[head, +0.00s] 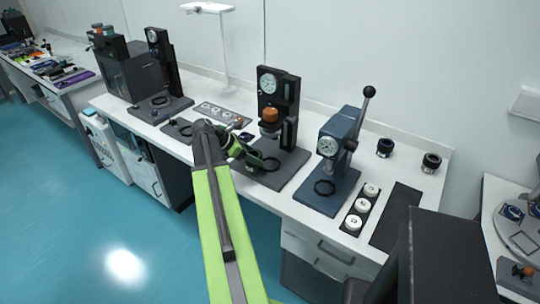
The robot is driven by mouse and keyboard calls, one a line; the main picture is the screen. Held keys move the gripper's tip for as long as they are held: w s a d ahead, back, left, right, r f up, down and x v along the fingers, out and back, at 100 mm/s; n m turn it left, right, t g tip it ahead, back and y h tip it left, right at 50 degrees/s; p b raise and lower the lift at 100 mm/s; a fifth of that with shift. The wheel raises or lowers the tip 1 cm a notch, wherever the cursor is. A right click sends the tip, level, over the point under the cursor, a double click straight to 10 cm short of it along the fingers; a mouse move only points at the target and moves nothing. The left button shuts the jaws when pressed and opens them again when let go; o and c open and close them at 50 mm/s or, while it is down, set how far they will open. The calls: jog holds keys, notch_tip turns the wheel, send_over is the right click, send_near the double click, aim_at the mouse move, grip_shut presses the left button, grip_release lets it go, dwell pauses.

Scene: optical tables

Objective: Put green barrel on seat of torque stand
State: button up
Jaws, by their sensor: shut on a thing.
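My arm reaches up the middle of the head view to my gripper (243,152), in front of the middle dial stand (284,160). The gripper is shut on a small dark-green piece, the green barrel (236,146), mostly hidden by the gripper. It appears just left of the black ring seat (271,164) on that stand's base; I cannot tell whether they touch. Three stands have dials: this one with an orange knob, a black one (165,60) at left, and a blue lever press (340,160) at right. No label shows which is the torque stand.
A tray of white round pieces (361,208) and a dark mat (397,215) lie right of the blue press. A panel with round pieces (218,114) lies left of the middle stand. Another table (505,222) is at far right.

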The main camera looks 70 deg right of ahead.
jog(key=shift+s+d, duration=1.05)
jog(key=s+d, duration=0.3)
jog(key=shift+d, duration=0.1)
notch_tip(320, 180, down, 2)
jog(key=shift+s+b, duration=0.1)
jog(key=shift+b, duration=0.85)
jog(key=shift+r, duration=0.2)
jog(key=shift+f, duration=0.15)
jog(key=o, duration=1.7)
